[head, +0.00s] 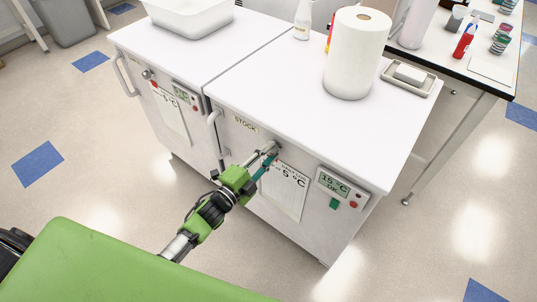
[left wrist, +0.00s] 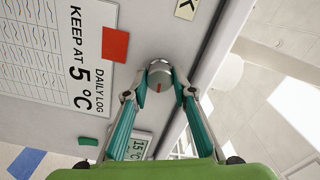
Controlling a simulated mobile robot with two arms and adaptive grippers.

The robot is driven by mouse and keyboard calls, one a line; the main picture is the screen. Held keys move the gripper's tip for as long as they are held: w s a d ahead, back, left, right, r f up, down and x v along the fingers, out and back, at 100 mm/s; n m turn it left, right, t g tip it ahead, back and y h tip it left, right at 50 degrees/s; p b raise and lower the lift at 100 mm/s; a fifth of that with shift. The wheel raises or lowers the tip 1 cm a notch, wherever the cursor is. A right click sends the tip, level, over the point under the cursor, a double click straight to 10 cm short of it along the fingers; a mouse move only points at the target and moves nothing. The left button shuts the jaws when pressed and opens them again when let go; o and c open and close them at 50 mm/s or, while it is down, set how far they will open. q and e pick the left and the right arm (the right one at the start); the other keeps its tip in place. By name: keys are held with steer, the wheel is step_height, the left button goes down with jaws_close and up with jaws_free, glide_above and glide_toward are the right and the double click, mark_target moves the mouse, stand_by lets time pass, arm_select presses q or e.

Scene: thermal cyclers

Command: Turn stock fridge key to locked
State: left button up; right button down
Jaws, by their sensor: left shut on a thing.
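The stock fridge (head: 290,228) is the right one of two white-topped units, with a STOCK label (head: 246,124) on its front. My left gripper (head: 268,155) reaches its front face beside that label. In the left wrist view, the teal fingers of my left gripper (left wrist: 159,94) are closed on the sides of the round grey key knob (left wrist: 160,73). A short red mark on the knob points toward the bottom of that picture. The knob is mostly hidden by the fingers in the head view. My right gripper is not in view.
A daily log sheet (head: 284,190) hangs beside the knob, and a temperature display (head: 334,185) is farther right. The door handle (head: 215,140) stands out at left. A paper towel roll (head: 357,55) and a small tray (head: 408,79) stand on top. The floor in front is clear.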

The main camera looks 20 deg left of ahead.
arm_select(q)
steer(key=shift+m, duration=0.5)
stand_by(0.3)
steer(key=o, duration=1.1)
steer(key=v, duration=1.2)
